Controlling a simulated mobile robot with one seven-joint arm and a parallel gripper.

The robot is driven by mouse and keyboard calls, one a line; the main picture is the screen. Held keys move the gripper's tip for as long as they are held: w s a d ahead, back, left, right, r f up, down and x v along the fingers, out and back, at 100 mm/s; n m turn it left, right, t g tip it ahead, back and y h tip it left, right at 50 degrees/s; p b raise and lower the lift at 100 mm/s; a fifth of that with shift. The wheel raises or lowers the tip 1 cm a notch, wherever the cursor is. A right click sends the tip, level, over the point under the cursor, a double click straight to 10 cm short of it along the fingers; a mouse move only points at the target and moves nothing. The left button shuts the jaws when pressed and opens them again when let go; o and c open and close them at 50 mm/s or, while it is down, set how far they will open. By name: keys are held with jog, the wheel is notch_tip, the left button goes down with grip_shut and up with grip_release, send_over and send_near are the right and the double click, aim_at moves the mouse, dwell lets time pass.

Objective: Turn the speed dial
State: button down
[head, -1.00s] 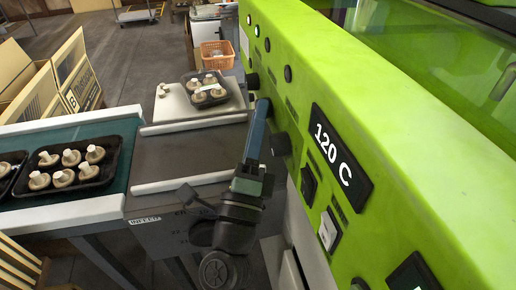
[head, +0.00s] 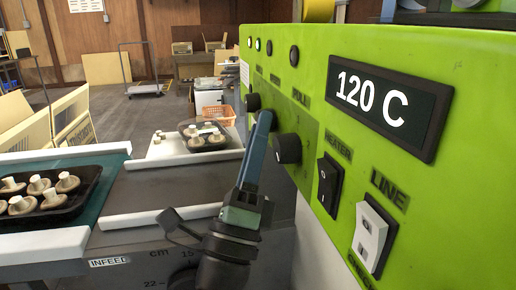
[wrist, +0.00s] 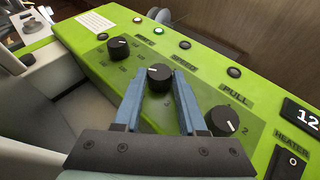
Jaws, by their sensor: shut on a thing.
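The speed dial (wrist: 159,75) is a round black knob with a white pointer mark, the middle one of three in the wrist view. The word SPEED is printed on the green panel beside it. My gripper (wrist: 159,84) has its two blue fingers on either side of this dial and is shut on it. In the head view my gripper (head: 264,116) reaches up to the panel, and its finger hides the speed dial there.
Another dial (wrist: 119,48) sits left of it and the PULL dial (wrist: 222,121) right. The heater switch (head: 328,185), line switch (head: 374,238) and 120 C display (head: 385,106) are farther right. A mushroom tray (head: 85,203) is on the belt; another (head: 218,144) stands beyond.

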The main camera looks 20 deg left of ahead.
dwell(0.3)
jog(key=shift+c, duration=2.4)
grip_release()
jog(key=b+v, duration=0.1)
jog(key=v, duration=0.6)
jog(key=shift+s+f, duration=0.15)
jog(key=shift+s, duration=0.05)
jog(key=shift+s, duration=0.1)
